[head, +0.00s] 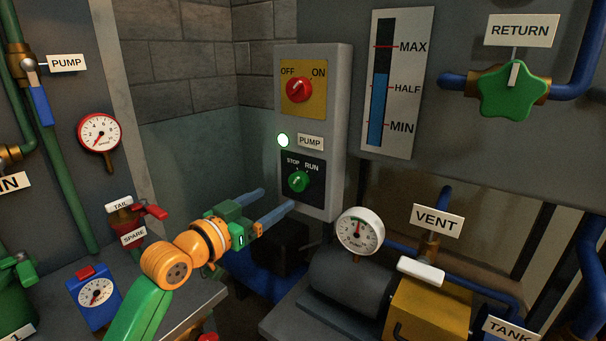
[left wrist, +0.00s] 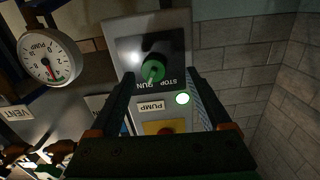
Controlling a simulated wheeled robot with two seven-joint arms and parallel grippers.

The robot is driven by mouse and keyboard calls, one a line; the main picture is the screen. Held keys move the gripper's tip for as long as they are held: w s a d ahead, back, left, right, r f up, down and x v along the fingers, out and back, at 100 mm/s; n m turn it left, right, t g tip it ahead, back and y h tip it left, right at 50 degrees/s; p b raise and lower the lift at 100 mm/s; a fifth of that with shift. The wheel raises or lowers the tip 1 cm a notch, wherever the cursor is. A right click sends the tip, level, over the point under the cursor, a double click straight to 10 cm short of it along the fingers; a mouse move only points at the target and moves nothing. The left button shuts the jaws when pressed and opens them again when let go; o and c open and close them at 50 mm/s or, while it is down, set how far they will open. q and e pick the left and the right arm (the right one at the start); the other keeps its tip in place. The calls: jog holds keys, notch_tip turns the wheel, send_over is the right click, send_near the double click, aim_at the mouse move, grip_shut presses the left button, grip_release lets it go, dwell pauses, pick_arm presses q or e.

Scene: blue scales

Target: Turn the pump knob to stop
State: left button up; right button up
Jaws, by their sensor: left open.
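The green pump knob (head: 298,181) sits on a black plate marked STOP and RUN, low on the grey control box (head: 340,130). Its pointer appears turned toward RUN. A lit round lamp (head: 283,140) is beside the PUMP label (head: 311,142) above it. My left gripper (head: 278,198) is open and empty, in front of the box and a little below and left of the knob. In the left wrist view the picture is upside down, and the knob (left wrist: 153,70) shows between the open fingers (left wrist: 158,80), apart from them. My right gripper is not in view.
A red OFF/ON knob (head: 299,89) sits higher on the same box. A white gauge (head: 360,231), a dark tank and a yellow block (head: 430,310) stand at the lower right. A grey bench with a blue gauge (head: 95,292) is at the lower left.

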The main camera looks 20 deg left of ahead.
aim_at(293, 184)
pick_arm(q)
jog(key=w+d, duration=0.1)
jog(key=w+d+r+p, duration=0.1)
jog(key=w, duration=0.1)
jog(key=w+d+r, duration=0.1)
jog(key=w, duration=0.1)
jog(key=shift+d+p, duration=0.25)
jog(key=shift+p, duration=0.15)
jog(key=shift+w+f, duration=0.25)
jog(key=shift+w, duration=0.15)
jog(key=shift+s+r, duration=0.1)
jog(key=shift+c, duration=0.3)
